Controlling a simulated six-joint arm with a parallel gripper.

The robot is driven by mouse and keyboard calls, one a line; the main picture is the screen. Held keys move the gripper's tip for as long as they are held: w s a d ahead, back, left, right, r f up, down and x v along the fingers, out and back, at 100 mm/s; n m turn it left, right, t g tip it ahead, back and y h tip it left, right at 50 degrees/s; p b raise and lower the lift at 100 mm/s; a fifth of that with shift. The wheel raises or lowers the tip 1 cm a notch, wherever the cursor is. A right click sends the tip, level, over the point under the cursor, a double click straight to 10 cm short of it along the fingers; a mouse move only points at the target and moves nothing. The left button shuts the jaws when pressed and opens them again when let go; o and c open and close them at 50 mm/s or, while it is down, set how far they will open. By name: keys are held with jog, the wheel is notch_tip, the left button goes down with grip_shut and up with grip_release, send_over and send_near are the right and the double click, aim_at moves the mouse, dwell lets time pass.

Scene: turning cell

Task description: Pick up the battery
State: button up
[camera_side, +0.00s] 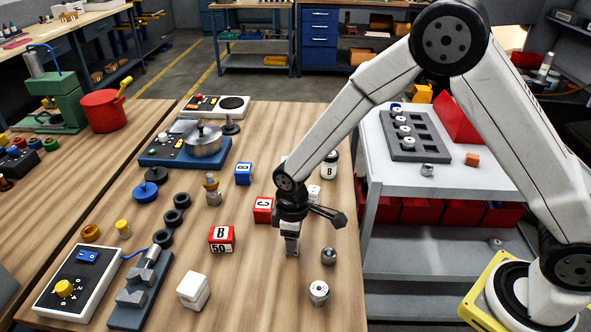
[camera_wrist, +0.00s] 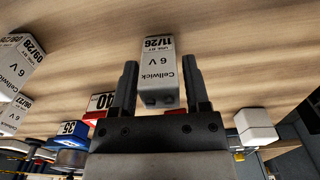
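The battery (camera_wrist: 159,72) is a pale grey block marked "Cellwick", "6 V" and "11/26" in the wrist view. It stands between the two dark fingers of my gripper (camera_wrist: 160,66), with its dark terminals close to the palm. The fingers lie close along both sides; I cannot tell whether they press on it. In the side view my gripper (camera_side: 292,238) points down near the tabletop, and the battery is hard to separate from the fingers there.
Other 6 V batteries (camera_wrist: 22,62) stand at the left of the wrist view. In the side view a red "B 50" block (camera_side: 221,239), a white block (camera_side: 193,290) and small metal parts (camera_side: 319,292) stand around my gripper on the wooden table (camera_side: 250,300).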

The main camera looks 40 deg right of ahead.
grip_shut()
jog(key=shift+r, duration=0.15)
jog(key=shift+r, duration=0.75)
jog(key=s+d+r, duration=0.3)
jog(key=s+r, duration=0.8)
jog(key=s, duration=0.2)
jog(key=shift+s+d, duration=0.3)
jog(key=shift+r, duration=0.1)
